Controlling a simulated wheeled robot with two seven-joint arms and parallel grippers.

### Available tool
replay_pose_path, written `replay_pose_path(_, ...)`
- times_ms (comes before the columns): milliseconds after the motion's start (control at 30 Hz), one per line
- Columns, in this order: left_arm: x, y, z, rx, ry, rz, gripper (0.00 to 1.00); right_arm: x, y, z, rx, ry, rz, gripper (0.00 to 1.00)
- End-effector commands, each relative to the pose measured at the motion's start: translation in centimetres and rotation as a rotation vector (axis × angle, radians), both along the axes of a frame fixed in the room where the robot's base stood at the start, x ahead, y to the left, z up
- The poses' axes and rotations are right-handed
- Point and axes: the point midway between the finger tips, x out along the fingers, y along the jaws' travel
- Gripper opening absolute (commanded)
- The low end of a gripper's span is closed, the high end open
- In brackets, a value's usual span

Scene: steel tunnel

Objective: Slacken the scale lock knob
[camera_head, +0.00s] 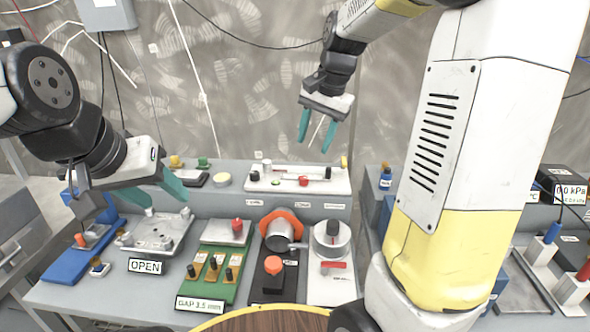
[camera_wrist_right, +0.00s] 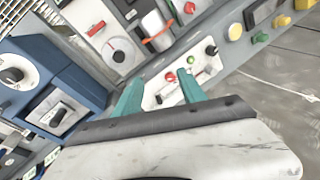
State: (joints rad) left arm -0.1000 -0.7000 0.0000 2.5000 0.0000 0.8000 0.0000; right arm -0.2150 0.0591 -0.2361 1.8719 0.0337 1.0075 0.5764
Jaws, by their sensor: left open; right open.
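Several knobs stand on the grey bench (camera_head: 120,292), and I cannot tell for sure which is the scale lock knob. A white panel at the right of the middle bears a round grey dial (camera_head: 332,238) and a red lever (camera_head: 333,267); they also show in the wrist view as a dial (camera_wrist_right: 118,57) and a lever (camera_wrist_right: 96,28). Left of it, an orange-red knob (camera_head: 273,265) stands on a black plate. My right gripper (camera_head: 316,136) is open and empty, above the rear shelf. My left gripper (camera_head: 168,200) is open and empty, over the plate marked OPEN.
A rear white panel (camera_head: 262,171) carries a red knob (camera_head: 303,181) and a slider. A green block (camera_head: 222,262) marked GAP 3.5 mm and a blue tray (camera_head: 73,262) stand left. My right arm hides part of the bench's right side. The air above the bench's middle is clear.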

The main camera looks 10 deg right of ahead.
Motion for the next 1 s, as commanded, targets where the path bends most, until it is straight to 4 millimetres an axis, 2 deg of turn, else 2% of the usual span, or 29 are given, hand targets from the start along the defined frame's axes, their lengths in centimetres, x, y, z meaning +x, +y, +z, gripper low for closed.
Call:
replay_pose_path(33, 0.0, 0.0, 0.0, 0.0, 0.0, 0.0, 0.52, 2.0, 0.0, -1.3, -0.009, 0.044, -0.049, 0.48)
replay_pose_path(200, 0.0, 0.0, 0.0, 0.0, 0.0, 0.0, 0.52, 7.2, -0.3, -5.1, -0.049, 0.15, -0.222, 0.48)
replay_pose_path(400, 0.0, 0.0, 0.0, 0.0, 0.0, 0.0, 0.52, 11.0, -0.2, -8.8, -0.104, 0.22, -0.361, 0.48)
replay_pose_path(667, 0.0, 0.0, 0.0, 0.0, 0.0, 0.0, 0.52, 12.1, -0.2, -11.0, -0.127, 0.24, -0.408, 0.48)
replay_pose_path(1000, 0.0, 0.0, 0.0, 0.0, 0.0, 0.0, 0.52, 12.0, -0.2, -16.2, -0.125, 0.241, -0.408, 0.48)
